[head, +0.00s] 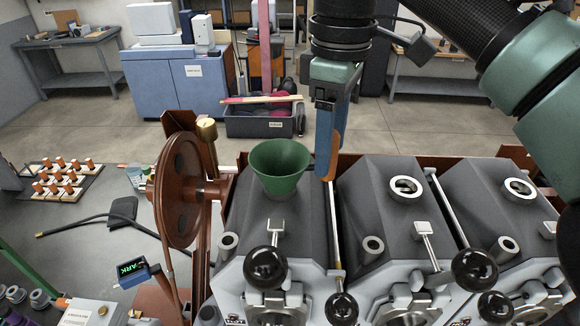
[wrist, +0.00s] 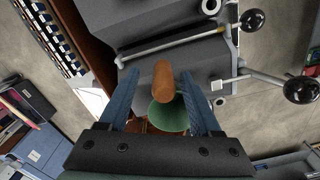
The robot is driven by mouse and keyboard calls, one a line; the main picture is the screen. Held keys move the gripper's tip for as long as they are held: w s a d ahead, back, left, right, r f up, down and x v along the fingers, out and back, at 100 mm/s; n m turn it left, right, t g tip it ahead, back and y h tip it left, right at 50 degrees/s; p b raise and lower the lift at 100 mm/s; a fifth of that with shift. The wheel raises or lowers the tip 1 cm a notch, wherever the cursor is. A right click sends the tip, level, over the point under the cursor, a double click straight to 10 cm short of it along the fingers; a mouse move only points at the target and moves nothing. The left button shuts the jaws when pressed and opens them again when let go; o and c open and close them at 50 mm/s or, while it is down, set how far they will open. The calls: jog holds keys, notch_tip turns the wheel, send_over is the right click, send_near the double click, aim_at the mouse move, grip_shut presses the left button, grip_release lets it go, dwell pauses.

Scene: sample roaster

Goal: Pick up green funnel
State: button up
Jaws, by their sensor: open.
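The green funnel (head: 280,172) stands upright, wide mouth up, on top of the left grey roaster (head: 262,222). My gripper (head: 326,172) points down just right of the funnel and apart from it in the head view. In the wrist view the gripper (wrist: 158,78) is open, with blue fingers on either side. The funnel (wrist: 168,114) shows between and beyond the fingers there. A brown rounded piece (wrist: 163,78) lies in front of part of the funnel; I cannot tell what it is. The funnel's lower end is hidden in the wrist view.
A large brown handwheel (head: 180,190) stands left of the funnel. Levers with black knobs (head: 266,268) stick out in front. A tray of samples (head: 60,183) lies at far left.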

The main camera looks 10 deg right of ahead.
aim_at(292, 171)
jog(key=shift+s+f+p, duration=0.15)
jog(key=shift+f+p, duration=0.1)
jog(key=shift+p, duration=0.15)
jog(key=shift+a+f+p, duration=0.15)
jog(key=shift+f+p, duration=0.3)
jog(key=shift+f, duration=0.65)
jog(key=shift+a+f+p, duration=0.15)
jog(key=shift+f+p, duration=0.3)
jog(key=shift+f, duration=0.6)
grip_shut()
